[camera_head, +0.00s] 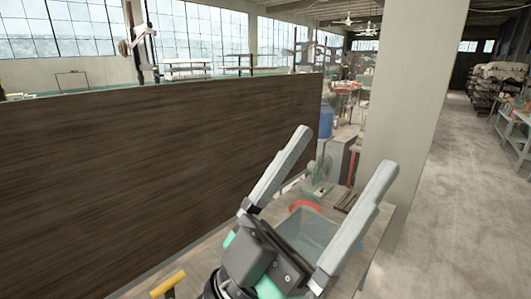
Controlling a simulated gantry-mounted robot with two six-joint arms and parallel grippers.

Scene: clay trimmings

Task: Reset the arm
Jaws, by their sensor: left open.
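My left gripper (342,150) is in the lower middle of the head view. Its two long grey fingers are spread wide and point up and away, with nothing between them. Its dark body with teal-green parts is at the bottom edge. It appears in front of a work table (374,240), partly covering it; I cannot tell its height above the surface. My right gripper is not in view.
A grey bin (309,232) and a red curved object (305,205) show behind the fingers. A green device (317,178) stands beyond them. A tall dark wooden panel (150,165) fills the left. A pale pillar (415,90) stands right; the floor (465,220) beyond is clear.

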